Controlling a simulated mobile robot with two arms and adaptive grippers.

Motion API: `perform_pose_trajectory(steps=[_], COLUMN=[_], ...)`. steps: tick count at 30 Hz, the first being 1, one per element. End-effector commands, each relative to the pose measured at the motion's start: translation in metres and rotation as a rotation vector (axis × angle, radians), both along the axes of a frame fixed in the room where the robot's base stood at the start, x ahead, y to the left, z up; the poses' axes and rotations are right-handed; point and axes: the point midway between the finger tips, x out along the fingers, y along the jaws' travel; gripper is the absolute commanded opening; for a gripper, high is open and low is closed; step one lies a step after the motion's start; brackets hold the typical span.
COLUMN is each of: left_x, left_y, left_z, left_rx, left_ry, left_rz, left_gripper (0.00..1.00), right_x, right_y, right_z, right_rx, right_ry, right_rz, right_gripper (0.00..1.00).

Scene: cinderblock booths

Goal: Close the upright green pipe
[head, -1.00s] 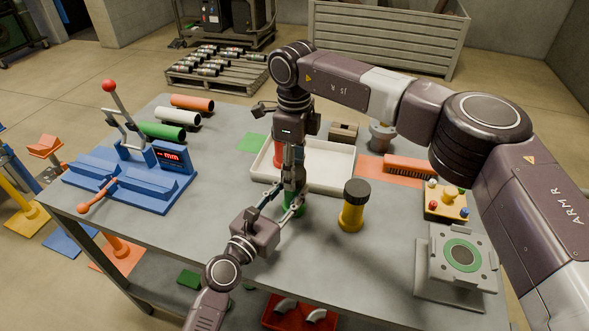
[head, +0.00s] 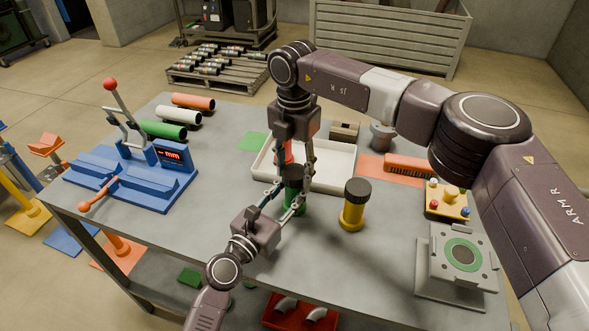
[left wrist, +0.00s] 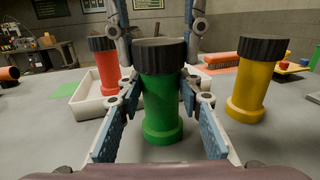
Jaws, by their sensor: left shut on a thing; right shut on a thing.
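The green pipe (head: 296,203) stands upright on the table, and in the left wrist view (left wrist: 160,112) it fills the middle. A black ribbed cap (left wrist: 160,55) sits level on its top; it also shows in the head view (head: 294,172). My left gripper (head: 289,198) is shut on the green pipe's body from the near side, one finger on each side. My right gripper (head: 294,177) points down from above and is shut on the cap, its fingers on opposite sides. The thread under the cap is hidden.
A yellow pipe (head: 352,213) with a black cap stands close on the right. Behind is a white tray (head: 335,180) with a red capped pipe (left wrist: 106,72). A blue press (head: 130,180) is at left, a grey fixture (head: 455,265) at right. The front table is clear.

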Motion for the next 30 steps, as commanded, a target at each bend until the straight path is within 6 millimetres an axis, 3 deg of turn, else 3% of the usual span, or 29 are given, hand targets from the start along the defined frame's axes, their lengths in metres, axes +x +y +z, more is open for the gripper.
perform_pose_trajectory(steps=[18, 24, 25, 30], left_x=[-0.0008, -0.0007, -0.0007, -0.0007], left_y=[-0.0005, -0.0004, -0.0004, -0.0003], left_z=[-0.0014, -0.0015, -0.0015, -0.0015], left_rx=[0.002, 0.002, 0.002, 0.002], left_ry=[0.003, 0.003, 0.003, 0.003], left_rz=[-0.002, -0.002, -0.002, -0.001], left_gripper=[0.00, 0.00, 0.00, 0.00], right_x=[0.0037, 0.0038, 0.0037, 0.0031], right_y=[-0.0004, -0.0006, -0.0005, -0.0001], right_z=[0.0004, 0.0004, 0.0004, 0.0000], right_rx=[0.001, 0.000, 0.000, 0.000], right_ry=[-0.005, -0.005, -0.005, -0.004], right_rz=[-1.097, -1.146, -1.145, -1.143], right_gripper=[0.26, 0.26, 0.46, 0.60])
